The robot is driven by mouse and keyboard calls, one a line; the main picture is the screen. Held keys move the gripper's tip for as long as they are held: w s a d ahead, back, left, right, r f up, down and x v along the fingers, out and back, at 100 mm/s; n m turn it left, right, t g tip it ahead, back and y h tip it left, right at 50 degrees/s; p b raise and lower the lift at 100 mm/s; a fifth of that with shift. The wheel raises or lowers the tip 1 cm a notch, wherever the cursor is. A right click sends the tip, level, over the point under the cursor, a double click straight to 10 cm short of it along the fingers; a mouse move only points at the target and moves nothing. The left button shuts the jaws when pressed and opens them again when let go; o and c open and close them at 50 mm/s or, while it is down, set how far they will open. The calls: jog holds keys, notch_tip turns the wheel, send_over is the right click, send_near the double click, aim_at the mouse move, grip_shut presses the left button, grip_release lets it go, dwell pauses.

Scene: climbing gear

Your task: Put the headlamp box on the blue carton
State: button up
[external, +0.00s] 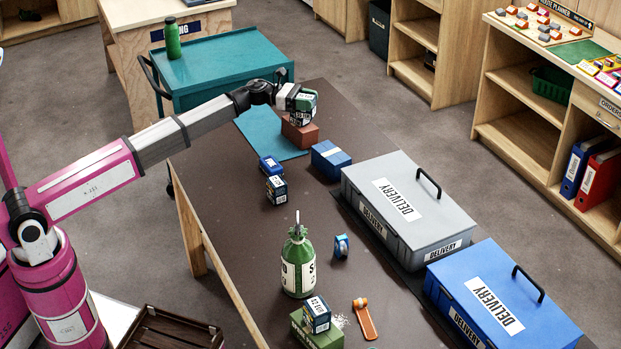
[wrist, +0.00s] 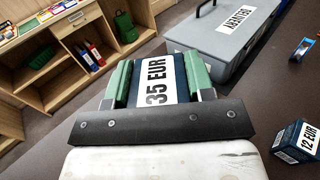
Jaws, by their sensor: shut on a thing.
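My gripper (external: 303,98) is shut on a dark box (external: 312,117) at the far end of the table. In the wrist view the box (wrist: 158,82) sits between two green finger pads and bears a white label reading 35 EUR. I take it to be the headlamp box; no such name is readable. It appears just above or against a red-brown block (external: 300,136); I cannot tell if they touch. The blue carton (external: 331,160), with a pale band across its top, lies on the table to the right of and nearer than the block. Its top looks bare.
A grey delivery case (external: 405,200) and a blue delivery case (external: 500,300) line the right side. Small blue boxes (external: 276,189), a green bottle (external: 298,265) and a blue reel (external: 342,246) stand nearer. A teal mat (external: 265,135) lies left of the block.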

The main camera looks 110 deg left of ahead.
jog(key=shift+w+d+f, duration=0.5)
jog(key=shift+w+f, duration=1.1)
jog(key=shift+f, duration=0.1)
jog(key=shift+w+d+f, duration=0.45)
jog(key=shift+w+f, duration=1.2)
jog(key=shift+f, duration=0.05)
jog(key=shift+w+d+f, duration=0.5)
jog(key=shift+w+f, duration=1.1)
jog(key=shift+f, duration=0.1)
jog(key=o, duration=1)
jog(key=shift+f, duration=0.1)
jog(key=s, duration=1.2)
